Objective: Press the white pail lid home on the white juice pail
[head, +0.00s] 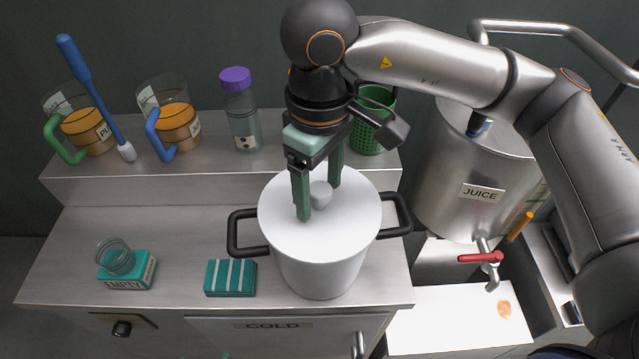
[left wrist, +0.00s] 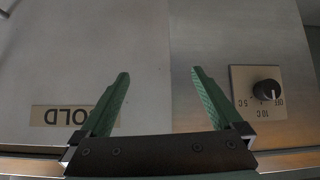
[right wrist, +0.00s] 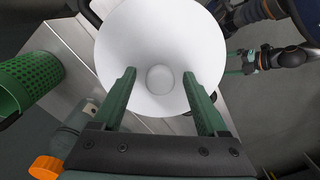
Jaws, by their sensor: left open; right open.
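The white juice pail (head: 320,275) stands upright on the counter, with a black handle on each side. The white pail lid (head: 285,225) lies over its top with a pale knob (head: 321,194) in the middle; I cannot tell whether the rim is fully seated. My right gripper (head: 318,200) points down over the lid, open, its green fingers on either side of the knob. In the right wrist view the lid (right wrist: 150,35) fills the space beyond the fingers, with the knob (right wrist: 160,78) between them. My left gripper (left wrist: 160,73) is open and empty, facing the cabinet front.
A teal striped block (head: 231,278) lies left of the pail, near a small glass jar (head: 115,258) on a teal EMPTY block. Jugs, a purple-capped bottle (head: 241,115) and a green basket (head: 372,118) stand on the back shelf. The steel JUICE tank (head: 450,180) is at right.

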